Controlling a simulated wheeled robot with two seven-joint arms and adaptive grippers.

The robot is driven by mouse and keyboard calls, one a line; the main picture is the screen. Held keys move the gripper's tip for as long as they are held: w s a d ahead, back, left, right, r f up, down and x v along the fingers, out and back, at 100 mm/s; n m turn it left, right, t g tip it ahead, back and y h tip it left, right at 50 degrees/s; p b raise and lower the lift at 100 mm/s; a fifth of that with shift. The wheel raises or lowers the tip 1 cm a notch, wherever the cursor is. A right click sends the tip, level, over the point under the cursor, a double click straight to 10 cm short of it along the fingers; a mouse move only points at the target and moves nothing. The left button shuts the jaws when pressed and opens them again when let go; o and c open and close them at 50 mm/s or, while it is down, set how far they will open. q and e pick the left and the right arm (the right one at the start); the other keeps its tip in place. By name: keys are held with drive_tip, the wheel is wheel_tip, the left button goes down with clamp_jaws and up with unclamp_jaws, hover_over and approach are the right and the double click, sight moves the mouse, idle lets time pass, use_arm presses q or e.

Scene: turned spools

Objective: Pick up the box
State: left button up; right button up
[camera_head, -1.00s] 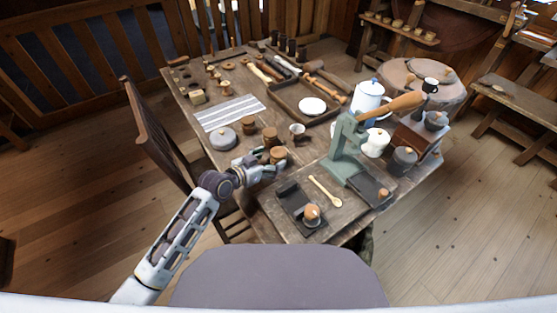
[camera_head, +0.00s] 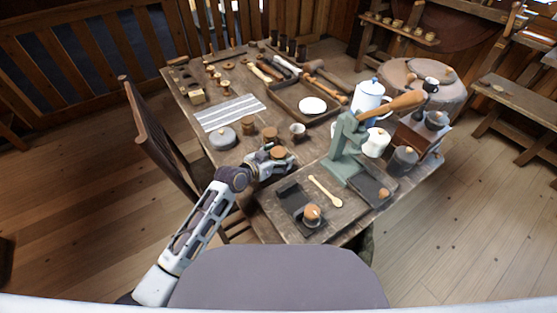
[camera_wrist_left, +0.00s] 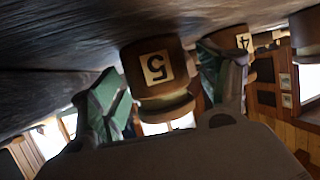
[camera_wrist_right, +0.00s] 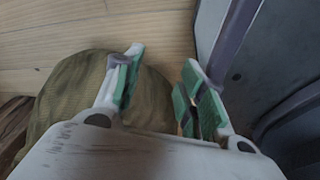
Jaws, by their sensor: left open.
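A round wooden lidded box with a label "5" (camera_wrist_left: 157,68) stands on the table; its brown lid shows in the head view (camera_head: 278,152). My left gripper (camera_head: 276,158) is open at table height. In the left wrist view its two green-padded fingers (camera_wrist_left: 165,88) stand on either side of the box, which lies between them; I cannot tell whether they touch it. My right gripper (camera_wrist_right: 157,90) is open and empty, away from the table top. A similar box labelled "4" (camera_wrist_left: 243,40) stands behind the right finger.
Other round wooden boxes (camera_head: 270,134) and a small cup (camera_head: 297,130) stand just beyond. A green press (camera_head: 346,150) and a dark tray (camera_head: 298,204) lie to the right and front. A chair (camera_head: 158,135) stands at the left edge.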

drive_tip(key=shift+s+f, duration=0.1)
drive_tip(key=shift+s, duration=0.45)
use_arm(q)
drive_tip(key=c, duration=1.1)
drive_tip(key=shift+c, duration=0.2)
use_arm(e)
drive_tip(key=shift+w, duration=0.6)
use_arm(q)
drive_tip(key=shift+r, duration=0.45)
wheel_tip(320, 180, up, 8)
drive_tip(key=shift+f+p, duration=0.15)
drive_tip(key=shift+p, duration=0.5)
drive_tip(key=shift+r, duration=0.7)
use_arm(e)
drive_tip(key=shift+s+d, duration=0.4)
drive_tip(key=shift+s, duration=0.25)
drive_tip(key=shift+s+d, duration=0.35)
drive_tip(key=shift+s, duration=0.3)
drive_tip(key=shift+s, duration=0.25)
